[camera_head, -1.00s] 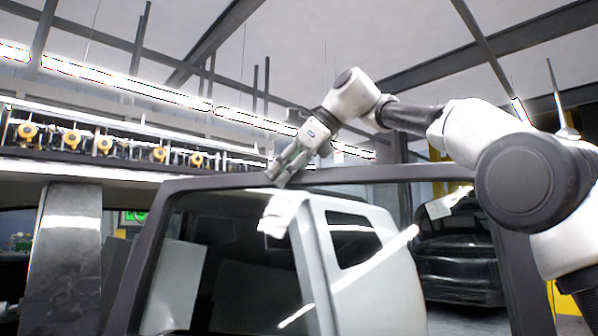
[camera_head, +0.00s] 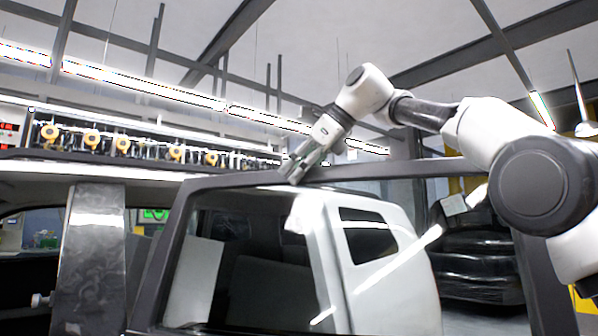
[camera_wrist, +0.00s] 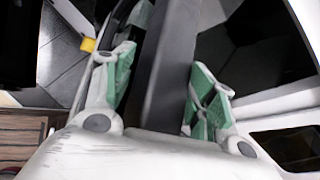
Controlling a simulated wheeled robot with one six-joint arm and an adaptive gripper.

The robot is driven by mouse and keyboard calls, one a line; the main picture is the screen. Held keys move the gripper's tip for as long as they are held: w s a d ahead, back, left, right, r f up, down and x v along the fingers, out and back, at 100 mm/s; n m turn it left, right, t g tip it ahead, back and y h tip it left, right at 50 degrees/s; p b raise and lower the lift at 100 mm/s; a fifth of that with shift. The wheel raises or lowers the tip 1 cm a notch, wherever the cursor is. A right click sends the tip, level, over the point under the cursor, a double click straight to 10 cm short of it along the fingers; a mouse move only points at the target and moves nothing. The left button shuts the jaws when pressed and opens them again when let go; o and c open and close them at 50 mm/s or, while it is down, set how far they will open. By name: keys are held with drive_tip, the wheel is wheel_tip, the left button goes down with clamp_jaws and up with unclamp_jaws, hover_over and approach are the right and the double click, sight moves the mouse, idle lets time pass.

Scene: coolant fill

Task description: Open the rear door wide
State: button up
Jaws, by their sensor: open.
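The rear door shows in the head view as a large dark frame (camera_head: 400,170) around a window, standing apart from the vehicle body's pillar (camera_head: 92,250) at the left. My gripper (camera_head: 294,172) is at the door's top rail, reaching down from above. In the wrist view my gripper (camera_wrist: 164,62) is open, with one green-padded finger on each side of the dark door frame (camera_wrist: 167,75). Gaps show between the fingers and the frame, so it is not clamped. The lower door is out of view.
A white vehicle cab (camera_head: 395,285) shows through and behind the door window. A shelf with yellow reels (camera_head: 125,145) runs along the back left. Ceiling beams are overhead.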

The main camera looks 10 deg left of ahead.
sight(320, 167)
drive_tip(key=v, duration=0.6)
drive_tip(key=shift+d+r, duration=0.15)
drive_tip(key=shift+r, duration=0.05)
drive_tip(key=shift+s+d+r, duration=0.15)
drive_tip(key=shift+d+r, duration=0.15)
drive_tip(key=shift+d, duration=0.1)
drive_tip(key=c, duration=1.2)
drive_tip(key=shift+s, duration=0.1)
clamp_jaws()
